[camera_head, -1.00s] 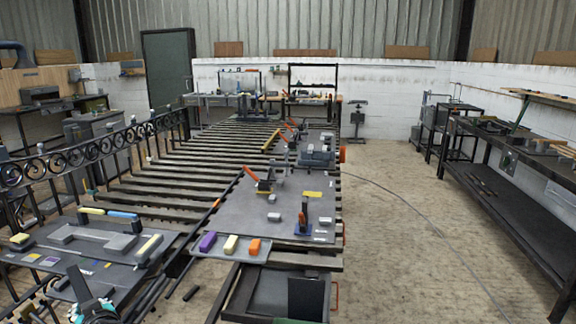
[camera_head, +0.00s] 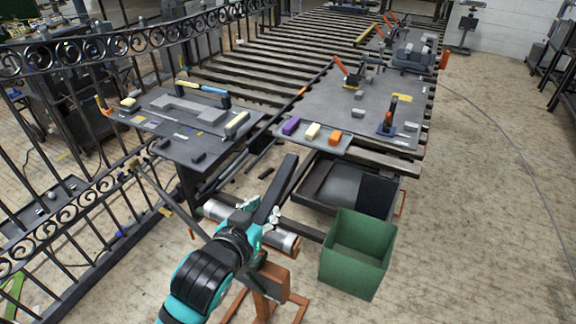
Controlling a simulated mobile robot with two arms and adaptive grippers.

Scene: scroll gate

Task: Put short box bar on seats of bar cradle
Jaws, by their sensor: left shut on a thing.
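My left gripper (camera_head: 262,214), on the teal and black arm from the bottom, is shut on a dark box bar (camera_head: 279,184). The bar points up and slightly right, tilted, with its lower end hidden in the jaws. On the dark table at left (camera_head: 160,126) lies a grey piece with raised ends (camera_head: 190,109); I cannot tell for sure whether it is the bar cradle. The gripper is in front of and right of that table, apart from it. My right gripper is not in view.
An orange stand with silver rollers (camera_head: 283,241) is under my gripper. A green bin (camera_head: 355,256) stands right of it. A tray with purple, cream and orange blocks (camera_head: 338,146) is behind. A scrolled black fence (camera_head: 90,45) runs at left. Floor at right is clear.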

